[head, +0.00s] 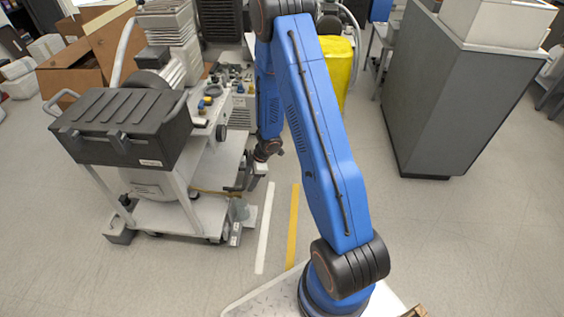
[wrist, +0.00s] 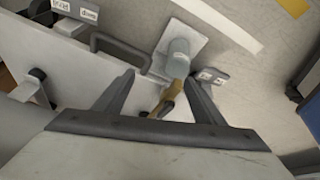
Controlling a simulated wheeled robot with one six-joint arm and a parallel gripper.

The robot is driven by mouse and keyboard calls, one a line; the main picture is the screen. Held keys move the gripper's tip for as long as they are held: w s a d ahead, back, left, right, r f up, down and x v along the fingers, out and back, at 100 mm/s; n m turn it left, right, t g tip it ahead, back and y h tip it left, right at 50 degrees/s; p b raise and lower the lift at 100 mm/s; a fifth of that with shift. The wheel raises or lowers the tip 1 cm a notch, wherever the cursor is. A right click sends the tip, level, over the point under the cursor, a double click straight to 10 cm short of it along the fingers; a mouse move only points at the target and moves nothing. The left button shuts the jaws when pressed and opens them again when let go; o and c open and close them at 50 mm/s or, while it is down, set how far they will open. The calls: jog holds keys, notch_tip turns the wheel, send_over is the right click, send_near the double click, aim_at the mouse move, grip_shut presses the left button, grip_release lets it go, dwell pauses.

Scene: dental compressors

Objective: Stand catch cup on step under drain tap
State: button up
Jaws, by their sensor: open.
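In the wrist view, my gripper (wrist: 160,77) is open, its two dark fingers spread apart with nothing held between them. In the head view, my gripper (head: 247,178) is low beside the right side of the compressor cart. A grey cylinder, seemingly the catch cup (wrist: 178,57), stands on a pale square plate, seemingly the step (wrist: 187,36), just beyond the fingertips. A brass piece with a black lever, seemingly the drain tap (wrist: 173,93), shows between the fingers, close to the cup. I cannot tell whether the cup is directly under it.
The compressor cart (head: 165,212) with a dark ribbed box (head: 120,125) stands at left. A black handle (wrist: 108,42) and small labels are near the cup. White and yellow floor stripes (head: 292,225) lie to the right.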

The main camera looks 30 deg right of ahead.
jog(key=w+d+r+m+t+h, duration=0.2)
jog(key=d+r, duration=0.1)
jog(key=r, duration=0.7)
jog(key=w+d+r+m+t+h, duration=0.1)
jog(key=d+r+m+h, duration=0.15)
jog(key=r, duration=0.65)
jog(key=s+d+r+m+t+h, duration=0.15)
jog(key=s+r, duration=0.25)
jog(key=r, duration=0.4)
jog(key=s+d+r+m+g+h, duration=0.1)
jog(key=s+d+r+m, duration=0.1)
jog(key=s+r, duration=0.35)
jog(key=s+a+r+m, duration=0.1)
jog(key=s+r+m, duration=0.3)
jog(key=s+r, duration=0.75)
jog(key=s+a+r+m+y, duration=0.1)
jog(key=s+a, duration=0.2)
jog(key=s, duration=0.5)
jog(key=s+a+r+m+y, duration=0.1)
jog(key=s+a, duration=0.3)
jog(key=s, duration=0.5)
jog(key=shift+a+r+m+g+y, duration=0.15)
jog(key=shift+a+m+g+y, duration=0.25)
jog(key=shift+y, duration=0.3)
jog(key=shift+w+d, duration=0.1)
jog(key=shift+d, duration=0.05)
